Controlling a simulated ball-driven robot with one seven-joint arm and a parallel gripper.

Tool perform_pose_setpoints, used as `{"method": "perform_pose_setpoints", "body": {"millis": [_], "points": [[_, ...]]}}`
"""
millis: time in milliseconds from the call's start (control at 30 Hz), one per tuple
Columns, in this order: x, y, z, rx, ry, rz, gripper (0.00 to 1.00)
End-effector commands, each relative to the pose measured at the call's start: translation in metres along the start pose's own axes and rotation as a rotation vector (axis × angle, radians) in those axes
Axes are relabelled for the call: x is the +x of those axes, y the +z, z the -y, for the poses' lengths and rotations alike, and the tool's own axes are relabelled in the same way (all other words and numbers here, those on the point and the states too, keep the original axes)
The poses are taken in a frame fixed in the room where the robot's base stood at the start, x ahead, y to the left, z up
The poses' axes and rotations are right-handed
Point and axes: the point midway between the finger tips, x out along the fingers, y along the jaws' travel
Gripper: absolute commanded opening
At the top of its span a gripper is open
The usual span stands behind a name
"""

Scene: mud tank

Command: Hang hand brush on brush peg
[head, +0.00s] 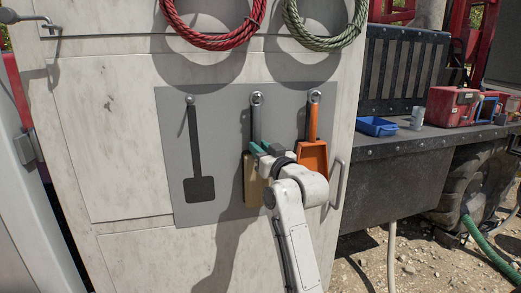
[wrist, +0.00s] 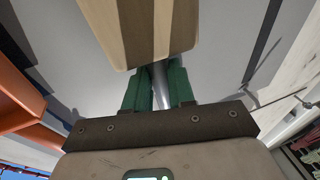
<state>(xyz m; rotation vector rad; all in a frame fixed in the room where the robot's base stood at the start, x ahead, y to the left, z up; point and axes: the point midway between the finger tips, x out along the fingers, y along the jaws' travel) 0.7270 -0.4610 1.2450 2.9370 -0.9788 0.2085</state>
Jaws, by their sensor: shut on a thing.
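The hand brush (head: 252,187) is upright against the grey board, tan head down and dark handle up. Its handle top meets the middle brush peg (head: 257,98); I cannot tell whether the loop is around the peg or only in front of it. My gripper (head: 262,149), with green fingers, is shut on the lower handle, just above the head. In the wrist view, the green fingers (wrist: 160,90) close around the grey handle (wrist: 160,84), and the brown-and-tan striped brush head (wrist: 142,28) is beyond them.
An orange dustpan (head: 313,157) hangs close to the right of the brush. A black scraper shape (head: 198,160) is on the board (head: 222,130) at left. A door handle (head: 338,183) projects at the right.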

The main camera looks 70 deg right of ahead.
Motion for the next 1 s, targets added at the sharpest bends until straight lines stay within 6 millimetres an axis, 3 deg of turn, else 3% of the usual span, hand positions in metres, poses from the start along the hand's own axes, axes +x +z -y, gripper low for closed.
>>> {"method": "perform_pose_setpoints", "body": {"millis": [433, 467, 700, 767, 1000], "points": [[0.0000, -0.0007, 0.0001, 0.000, 0.000, -0.001, 0.00], [0.0000, -0.0007, 0.0002, 0.000, 0.000, -0.001, 0.27], [0.0000, -0.0004, 0.0002, 0.000, 0.000, -0.001, 0.50], [0.0000, -0.0004, 0.0002, 0.000, 0.000, 0.000, 0.54], [-0.0010, 0.0007, 0.0001, 0.000, 0.000, 0.001, 0.54]]}}
